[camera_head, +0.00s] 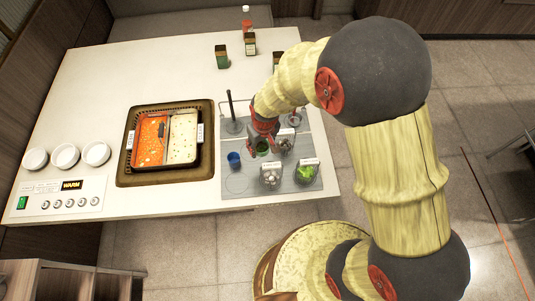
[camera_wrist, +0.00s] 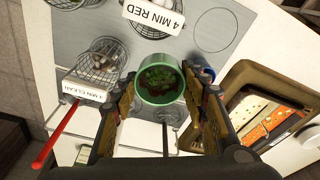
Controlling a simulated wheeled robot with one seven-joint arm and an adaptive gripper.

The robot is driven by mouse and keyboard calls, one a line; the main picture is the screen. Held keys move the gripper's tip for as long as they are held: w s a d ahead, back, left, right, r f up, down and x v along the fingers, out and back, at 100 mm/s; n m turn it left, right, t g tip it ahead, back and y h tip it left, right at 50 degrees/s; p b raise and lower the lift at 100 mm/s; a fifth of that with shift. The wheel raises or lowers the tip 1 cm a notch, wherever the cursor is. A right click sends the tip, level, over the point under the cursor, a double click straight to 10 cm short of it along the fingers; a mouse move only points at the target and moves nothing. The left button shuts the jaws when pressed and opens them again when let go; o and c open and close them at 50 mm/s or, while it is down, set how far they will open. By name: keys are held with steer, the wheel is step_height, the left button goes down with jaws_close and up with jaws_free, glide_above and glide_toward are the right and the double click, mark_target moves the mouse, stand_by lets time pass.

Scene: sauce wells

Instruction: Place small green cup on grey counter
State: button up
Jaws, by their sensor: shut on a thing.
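The small green cup (camera_wrist: 159,98) sits between the two fingers of my gripper (camera_wrist: 160,108) in the wrist view, with green bits and something dark red inside. My gripper (camera_head: 259,146) is shut on it. In the head view the green cup (camera_head: 262,149) shows partly behind the fingers, over the grey counter (camera_head: 236,203). I cannot tell whether its base touches the surface. The grey counter (camera_wrist: 185,45) also fills the upper part of the wrist view.
A blue cup (camera_head: 234,160) stands left of my gripper. Labelled wire baskets (camera_head: 271,175) (camera_head: 306,172) stand in front; one holds green food. A black rod (camera_head: 231,109) stands behind. A framed two-part food tray (camera_head: 165,138) lies left. Bare grey surface shows at front left.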

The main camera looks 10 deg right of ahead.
mark_target(261, 148)
step_height(261, 148, down, 2)
steer(key=shift+w+f+b, duration=0.1)
steer(key=shift+b, duration=0.3)
steer(key=shift+w+f, duration=0.25)
steer(key=shift+f, duration=0.45)
step_height(261, 148, down, 9)
steer(key=shift+s+f+b, duration=0.1)
steer(key=shift+b, duration=1.1)
steer(key=shift+f, duration=0.2)
steer(key=o, duration=1.3)
steer(key=shift+r, duration=0.15)
